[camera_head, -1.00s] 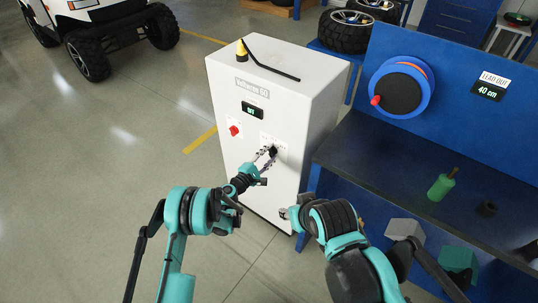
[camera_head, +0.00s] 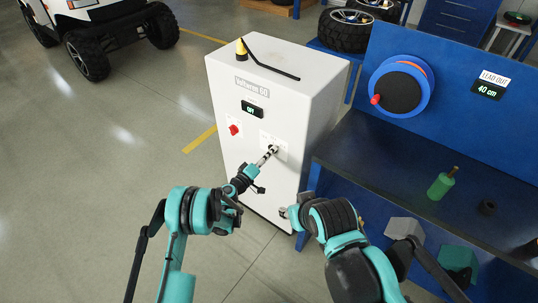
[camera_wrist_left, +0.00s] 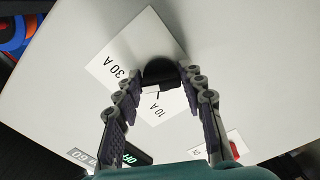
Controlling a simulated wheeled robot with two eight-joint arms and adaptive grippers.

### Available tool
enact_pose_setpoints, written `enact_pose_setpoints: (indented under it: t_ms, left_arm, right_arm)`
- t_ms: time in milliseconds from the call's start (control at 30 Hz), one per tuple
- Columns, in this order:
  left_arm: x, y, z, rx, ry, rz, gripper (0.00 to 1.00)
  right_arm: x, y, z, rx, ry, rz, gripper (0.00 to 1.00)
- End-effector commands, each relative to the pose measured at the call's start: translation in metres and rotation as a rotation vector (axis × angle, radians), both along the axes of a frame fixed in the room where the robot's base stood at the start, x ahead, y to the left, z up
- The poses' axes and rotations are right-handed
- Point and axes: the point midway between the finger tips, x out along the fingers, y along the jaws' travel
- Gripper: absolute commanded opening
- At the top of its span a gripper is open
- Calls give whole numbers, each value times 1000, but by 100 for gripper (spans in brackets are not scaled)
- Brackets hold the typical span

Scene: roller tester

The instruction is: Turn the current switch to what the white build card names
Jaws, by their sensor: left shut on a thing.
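The current switch is a black knob (camera_wrist_left: 160,72) on a white label plate (camera_wrist_left: 120,70) that reads 30 A and 10 A in the left wrist view. Other marks are hidden or unreadable. In the head view the plate (camera_head: 281,150) is on the front of the white tester cabinet (camera_head: 265,185). My left gripper (camera_wrist_left: 163,78) is shut on the knob, one finger on each side; it also shows in the head view (camera_head: 271,150). The knob's pointing direction is unclear. My right gripper (camera_head: 286,212) is low beside the cabinet, mostly hidden by its arm. I cannot make out the white build card.
A green-lit display (camera_head: 251,109) reads OFF above a red switch (camera_head: 235,130). The floor at left is open.

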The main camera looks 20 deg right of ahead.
Motion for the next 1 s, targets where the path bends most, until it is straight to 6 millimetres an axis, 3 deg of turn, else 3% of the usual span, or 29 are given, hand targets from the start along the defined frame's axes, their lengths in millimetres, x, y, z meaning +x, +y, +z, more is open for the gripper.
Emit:
enact_pose_setpoints:
  t_ms: [433, 1000]
  left_arm:
    - [0, 0, -2, 177, -225, -2, 10]
    - [0, 0, -3, 219, -279, -2, 10]
  right_arm:
    - [0, 0, 0, 0, 0, 0, 40]
    - [0, 0, 0, 0, 0, 0, 40]
